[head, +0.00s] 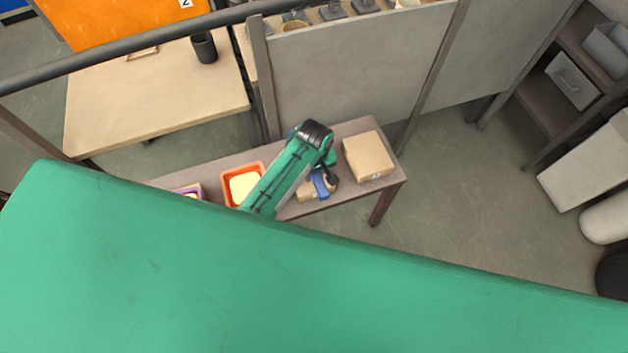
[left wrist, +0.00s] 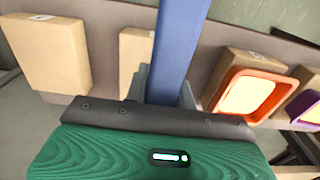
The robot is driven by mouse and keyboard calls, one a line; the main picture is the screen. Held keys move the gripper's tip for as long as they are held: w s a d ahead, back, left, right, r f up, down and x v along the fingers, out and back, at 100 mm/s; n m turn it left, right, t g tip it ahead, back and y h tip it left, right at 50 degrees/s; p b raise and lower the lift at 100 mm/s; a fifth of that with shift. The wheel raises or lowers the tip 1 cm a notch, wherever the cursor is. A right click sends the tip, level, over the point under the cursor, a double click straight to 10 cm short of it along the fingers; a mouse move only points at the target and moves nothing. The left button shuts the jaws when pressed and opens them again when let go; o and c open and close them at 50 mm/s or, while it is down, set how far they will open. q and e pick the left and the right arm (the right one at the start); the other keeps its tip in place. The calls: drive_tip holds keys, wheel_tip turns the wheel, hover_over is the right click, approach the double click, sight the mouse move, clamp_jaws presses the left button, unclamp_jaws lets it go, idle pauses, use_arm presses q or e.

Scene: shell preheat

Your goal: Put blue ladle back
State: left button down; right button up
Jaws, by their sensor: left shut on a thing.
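The blue ladle (head: 320,185) shows in the head view as a small blue patch at my left gripper (head: 325,180), above the narrow brown table. In the left wrist view its straight blue handle (left wrist: 182,40) runs up from between the grey fingers of my left gripper (left wrist: 165,85) and leaves the top edge. The left gripper is shut on the handle. The ladle's bowl is not clearly visible. My right gripper is in neither view.
On the table (head: 335,136) stand a cardboard box (head: 368,155), a smaller box (left wrist: 134,55), an orange-rimmed tray (head: 228,188) with pale yellow contents and a purple-rimmed tray (head: 189,188). A grey panel (head: 350,65) stands behind. My green body hides the foreground.

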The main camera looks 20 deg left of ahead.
use_arm(q)
drive_tip(key=shift+f, duration=2.95)
drive_tip(key=c, duration=1.2)
unclamp_jaws()
drive_tip(key=shift+f, duration=0.15)
drive_tip(key=shift+o, duration=0.2)
wheel_tip(320, 180, up, 12)
drive_tip(key=shift+r, duration=0.15)
drive_tip(key=shift+s, duration=0.15)
